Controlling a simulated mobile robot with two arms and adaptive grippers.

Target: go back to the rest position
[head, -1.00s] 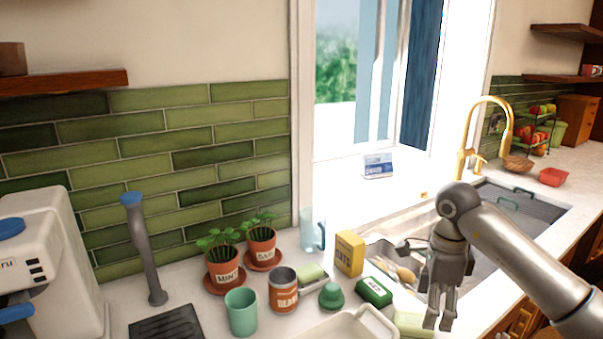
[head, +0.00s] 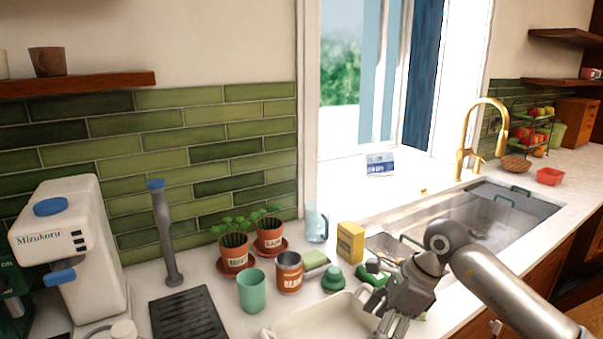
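My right arm comes in from the right, over the counter in front of the sink. Its grey gripper (head: 391,327) points down beside the right end of the white tray (head: 290,327). Its fingers look a little apart, with nothing seen between them. My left gripper is not in view.
A yellow box (head: 350,242), a green domed item (head: 333,279), a labelled can (head: 289,273), a green cup (head: 252,291) and two potted plants (head: 234,256) crowd the counter. The sink (head: 470,228) with a gold faucet (head: 484,135) lies behind my arm. A white machine (head: 75,245) stands left.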

